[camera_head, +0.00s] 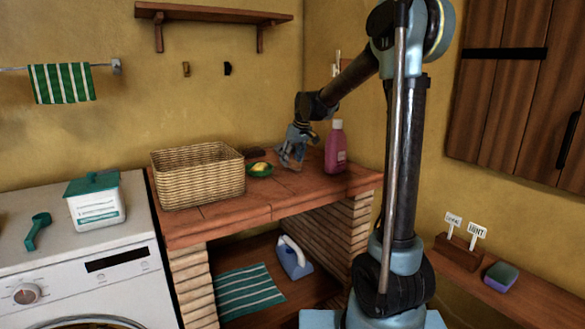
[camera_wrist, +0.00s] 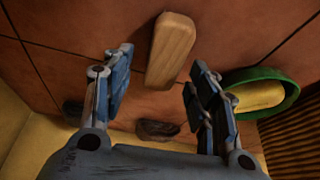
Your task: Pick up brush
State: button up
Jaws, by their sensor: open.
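A pale wooden block-shaped thing with rounded ends (camera_wrist: 172,50), which looks like the back of the brush, lies on the tiled counter in the wrist view. My gripper (camera_wrist: 150,92) is open and empty above the counter. The wooden thing lies between and ahead of its two fingers, apart from both. In the head view my gripper (camera_head: 290,164) hangs low over the brick counter (camera_head: 238,222), right of the green bowl. I cannot make out the wooden thing there; my gripper may hide it. Its bristles are not visible.
The green bowl (camera_head: 250,170) with a yellow thing stands beside my gripper, also close to the right finger in the wrist view (camera_wrist: 285,76). A wicker basket (camera_head: 198,178) is at left, a pink bottle (camera_head: 335,146) at right. The wall is close behind.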

jog(key=shift+x, duration=0.8)
jog(key=c, duration=1.1)
jog(key=shift+c, duration=0.2)
